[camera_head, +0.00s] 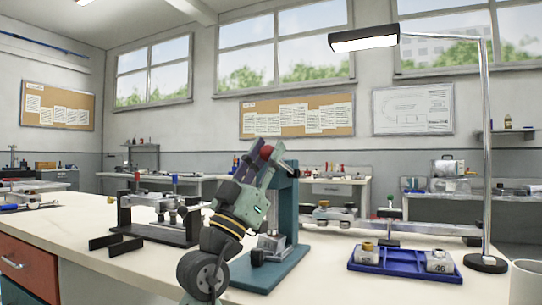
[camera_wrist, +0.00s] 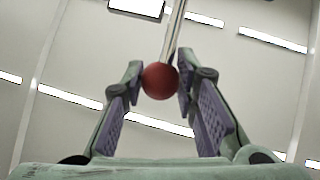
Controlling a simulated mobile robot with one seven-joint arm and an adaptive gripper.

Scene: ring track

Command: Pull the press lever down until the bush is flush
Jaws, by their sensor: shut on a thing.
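The press (camera_head: 287,205) is a teal column on a flat teal base, standing on the bench in the middle of the head view. Its lever ends in a red ball knob (camera_head: 266,152), high beside the top of the column. In the wrist view the red knob (camera_wrist: 160,80) sits between the two finger pads, with the bright lever rod (camera_wrist: 174,30) running up from it. My gripper (camera_wrist: 160,82) is shut on the knob. A grey metal block (camera_head: 271,243) stands on the press base, partly behind my arm. The bush in the press cannot be made out.
A blue tray (camera_head: 385,268) with metal blocks, one marked 46, lies to the right. A lamp (camera_head: 487,262) and a white mug (camera_head: 525,284) stand near the right edge. A black fixture (camera_head: 160,228) and a black bracket (camera_head: 114,243) are on the left.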

